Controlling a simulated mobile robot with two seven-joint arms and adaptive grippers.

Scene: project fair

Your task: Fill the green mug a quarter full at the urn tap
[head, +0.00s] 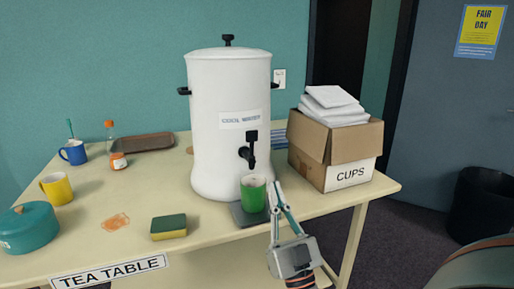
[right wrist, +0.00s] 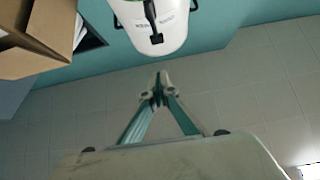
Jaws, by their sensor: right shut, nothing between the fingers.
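The white urn (head: 228,75) stands upright on the table, with a label on its front and a black tap (head: 247,155) low on it. The green mug (head: 253,198) stands upright below the tap on a dark drip tray (head: 240,216). Its rim and inside look pale; I cannot tell how much water is in it, and no stream shows. My right gripper (head: 276,187) is shut and empty, just right of the mug in the head view; I cannot tell whether it touches it. In the right wrist view its fingertips (right wrist: 160,80) meet below the urn (right wrist: 165,40). My left gripper is not in view.
An open cardboard box (head: 340,148) marked CUPS is right of the urn. A sponge (head: 168,226), teal pot (head: 27,230), yellow mug (head: 57,188), blue mug (head: 73,152) and brown tray (head: 142,142) are to the left.

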